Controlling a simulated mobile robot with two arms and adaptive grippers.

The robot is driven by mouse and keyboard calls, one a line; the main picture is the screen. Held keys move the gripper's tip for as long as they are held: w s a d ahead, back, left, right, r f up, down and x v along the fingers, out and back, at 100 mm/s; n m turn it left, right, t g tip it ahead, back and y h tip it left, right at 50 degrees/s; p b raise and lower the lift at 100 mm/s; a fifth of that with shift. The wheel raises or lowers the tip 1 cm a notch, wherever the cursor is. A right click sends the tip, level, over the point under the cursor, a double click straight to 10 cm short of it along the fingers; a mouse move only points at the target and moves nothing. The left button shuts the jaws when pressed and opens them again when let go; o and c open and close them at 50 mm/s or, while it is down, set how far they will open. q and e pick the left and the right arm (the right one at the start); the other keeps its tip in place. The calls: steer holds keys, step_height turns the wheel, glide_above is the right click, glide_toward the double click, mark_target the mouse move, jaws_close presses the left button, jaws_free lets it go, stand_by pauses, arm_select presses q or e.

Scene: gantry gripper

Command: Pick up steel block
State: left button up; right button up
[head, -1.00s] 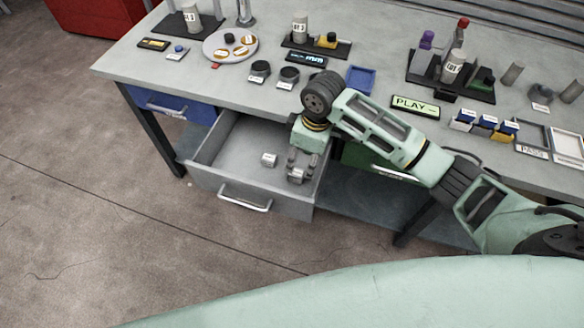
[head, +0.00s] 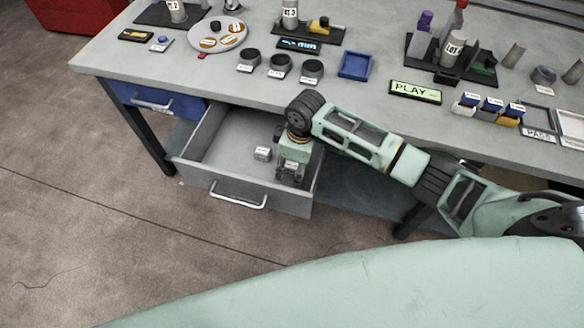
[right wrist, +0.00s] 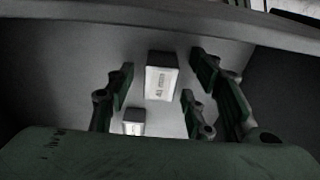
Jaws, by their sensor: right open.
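Two small pale metal blocks lie in the open grey drawer. In the right wrist view, the larger-looking block (right wrist: 161,80) has a white label I cannot read surely, and stands between my open fingertips. The smaller-looking block (right wrist: 134,122) is closer to the palm, near the left finger. I cannot tell which is steel. The head view shows one block (head: 263,153) left of my right gripper (head: 290,173); the other is hidden by the gripper. My right gripper (right wrist: 160,82) is open, pointing down inside the drawer, holding nothing. My left gripper is not in view.
The drawer's front wall (head: 240,183) with its handle stands near the gripper, and its right wall is close. The bench top (head: 215,75) above holds knobs, a blue tray (head: 355,65), a PLAY sign (head: 415,91) and labelled cylinders. The drawer's left part is clear.

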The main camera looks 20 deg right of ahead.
steer(key=shift+f, duration=0.3)
steer(key=shift+c, duration=0.3)
jaws_close()
steer(key=shift+w+r, duration=0.1)
